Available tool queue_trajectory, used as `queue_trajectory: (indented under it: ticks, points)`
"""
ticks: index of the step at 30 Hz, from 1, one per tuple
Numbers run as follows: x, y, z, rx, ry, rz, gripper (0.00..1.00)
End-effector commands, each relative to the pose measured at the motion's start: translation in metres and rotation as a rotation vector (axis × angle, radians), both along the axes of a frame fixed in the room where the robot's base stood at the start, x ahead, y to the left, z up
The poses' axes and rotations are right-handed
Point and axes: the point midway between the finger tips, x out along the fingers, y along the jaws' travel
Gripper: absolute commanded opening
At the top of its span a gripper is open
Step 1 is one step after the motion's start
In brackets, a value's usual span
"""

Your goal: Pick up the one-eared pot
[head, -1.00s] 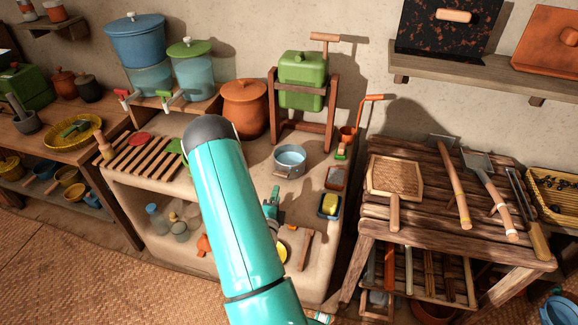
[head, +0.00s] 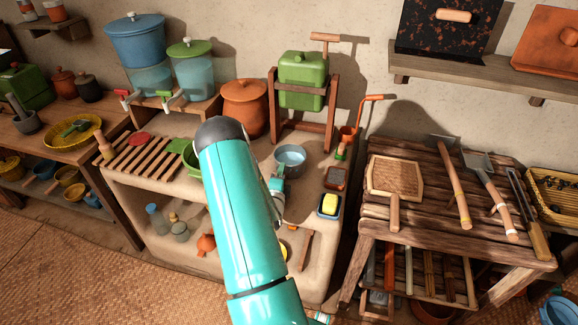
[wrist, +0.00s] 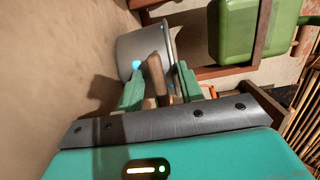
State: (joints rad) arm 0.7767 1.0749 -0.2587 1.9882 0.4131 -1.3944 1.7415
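The one-eared pot (head: 290,161) is a small grey-blue metal pot standing on the clay counter, right of my arm. It also shows in the wrist view (wrist: 128,48), just beyond my fingertips. My gripper (head: 278,182) is low at the pot's near side in the head view. In the wrist view my gripper (wrist: 160,78) has its two green fingers apart. A brown upright piece, seemingly the pot's ear, stands between them, with gaps visible at its sides. My arm hides part of the counter in the head view.
A green press in a wooden frame (head: 275,100) stands behind the pot, and a lidded clay jar (head: 243,108) is behind left. A blue dish with a yellow sponge (head: 329,205) lies to the right. A green bowl (head: 192,160) is left of my arm.

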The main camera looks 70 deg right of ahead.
Motion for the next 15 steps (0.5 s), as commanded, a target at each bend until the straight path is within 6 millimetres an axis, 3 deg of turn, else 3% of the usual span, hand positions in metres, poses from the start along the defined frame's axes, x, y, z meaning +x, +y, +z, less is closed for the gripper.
queue_trajectory:
  ticks: [2, 8, 15]
  points:
    - [-0.0001, 0.0002, 0.0000, 0.000, 0.000, 0.000, 0.37]
    - [-0.0002, 0.0004, 0.0000, 0.000, 0.000, 0.000, 0.00]
    - [-0.0001, -0.0001, 0.0014, -0.004, -0.001, -0.001, 0.00]
